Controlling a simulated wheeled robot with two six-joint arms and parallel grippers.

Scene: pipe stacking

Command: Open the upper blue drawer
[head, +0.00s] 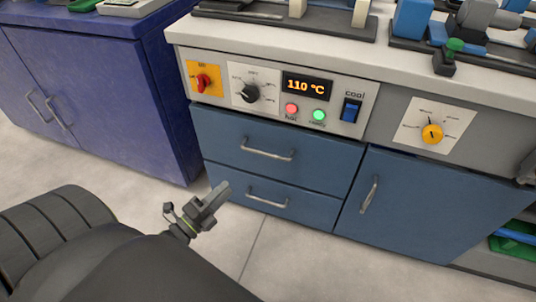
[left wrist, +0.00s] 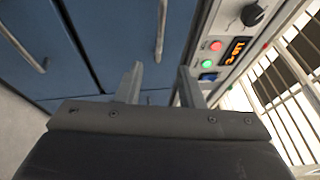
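The upper blue drawer (head: 225,136) is shut, just under the control panel. Its pale bar handle (head: 267,151) runs across its front. In the left wrist view the handle (left wrist: 160,30) lies ahead of the fingers, near the top edge. My left gripper (head: 198,208) is in front of the drawers, low and to the left of the upper handle, and does not touch it. In the left wrist view its two fingers (left wrist: 160,82) stand apart with nothing between them. My right gripper is not in view.
The lower blue drawer (head: 300,205) below is shut, with its own handle (head: 266,201). A blue cupboard door (head: 430,205) is at right. The control panel (head: 270,95) above has knobs, lights and a switch. A purple cabinet (head: 90,90) stands left. The floor in front is clear.

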